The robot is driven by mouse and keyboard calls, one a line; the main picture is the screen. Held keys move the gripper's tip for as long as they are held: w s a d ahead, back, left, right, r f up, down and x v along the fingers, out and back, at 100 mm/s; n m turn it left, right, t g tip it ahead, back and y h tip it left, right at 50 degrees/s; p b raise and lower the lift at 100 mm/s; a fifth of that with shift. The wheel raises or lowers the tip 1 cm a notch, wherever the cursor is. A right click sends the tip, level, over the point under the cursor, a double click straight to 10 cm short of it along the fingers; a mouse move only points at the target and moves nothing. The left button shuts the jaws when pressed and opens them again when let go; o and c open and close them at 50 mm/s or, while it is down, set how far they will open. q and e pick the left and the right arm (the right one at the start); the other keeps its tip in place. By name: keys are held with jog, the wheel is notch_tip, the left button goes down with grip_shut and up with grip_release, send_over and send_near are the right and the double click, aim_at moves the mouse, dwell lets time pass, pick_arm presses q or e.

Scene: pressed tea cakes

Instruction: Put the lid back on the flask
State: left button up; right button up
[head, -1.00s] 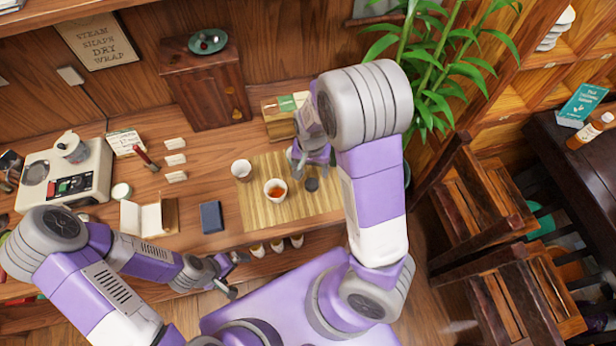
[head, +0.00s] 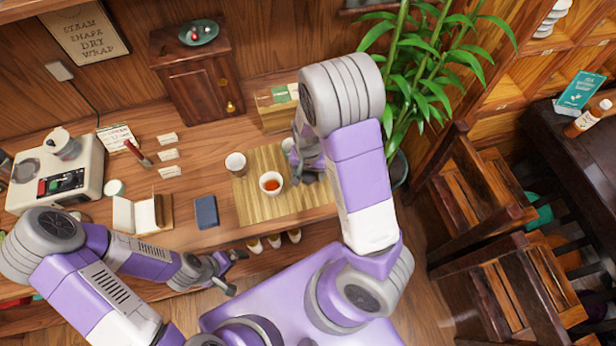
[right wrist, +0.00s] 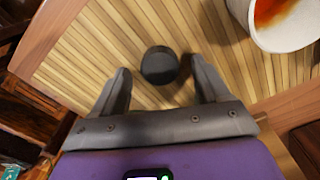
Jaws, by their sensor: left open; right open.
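The small round black lid (right wrist: 160,66) lies on the bamboo mat (head: 255,212). In the right wrist view it is between the tips of my open right gripper (right wrist: 158,82), with a gap on each side. In the head view my right gripper (head: 305,176) is over the right part of the mat and covers the lid. A pale object (head: 288,145) shows partly behind this gripper; I cannot tell whether it is the flask. My left gripper (head: 232,272) is open and empty in front of the counter, away from the mat.
A cup of tea (head: 271,184) stands on the mat just left of my right gripper; it also shows in the right wrist view (right wrist: 290,38). Another white cup (head: 235,164) is behind it. A dark blue book (head: 206,212) lies left of the mat. A plant (head: 425,90) rises at right.

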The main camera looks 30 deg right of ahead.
aim_at(308, 175)
jog(key=shift+f, duration=0.55)
pick_arm(q)
jog(key=shift+f, duration=0.15)
pick_arm(e)
jog(key=c, duration=1.1)
jog(key=shift+r, duration=0.15)
pick_arm(q)
notch_tip(308, 175, up, 3)
jog(key=p, duration=0.3)
pick_arm(e)
notch_tip(308, 175, up, 10)
pick_arm(q)
jog(key=shift+c, duration=0.5)
